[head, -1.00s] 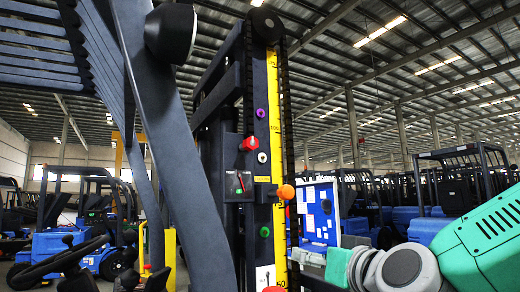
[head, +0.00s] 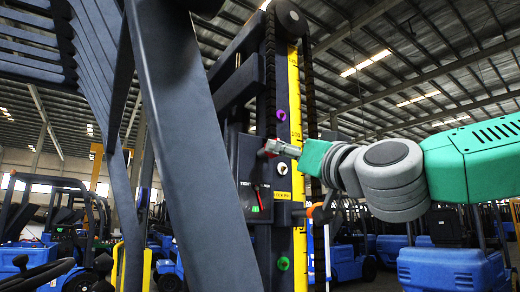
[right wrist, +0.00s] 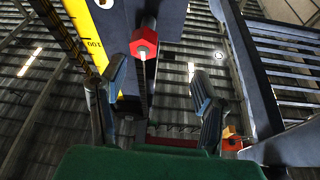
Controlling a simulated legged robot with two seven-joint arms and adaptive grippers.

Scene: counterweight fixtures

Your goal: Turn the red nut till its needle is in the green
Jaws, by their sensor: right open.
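The red nut (head: 265,152) sits on the dark mast upright in the head view, largely covered by my right gripper (head: 278,147). In the right wrist view the hexagonal red nut (right wrist: 144,42) shows beyond and between the parted fingers, nearer the left one. My right gripper (right wrist: 158,78) is open and empty there; I cannot tell whether a finger touches the nut. Below the nut is a dark gauge panel (head: 254,200) marked TIGHT, with a small green patch; its needle is too small to read. My left gripper is not in view.
A purple knob (head: 280,115) is above the nut, and an orange knob (head: 318,213) and a green knob (head: 284,263) are below. A yellow scale strip (head: 296,110) runs up the mast. A thick dark beam (head: 190,150) slants across the left. Blue forklifts stand behind.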

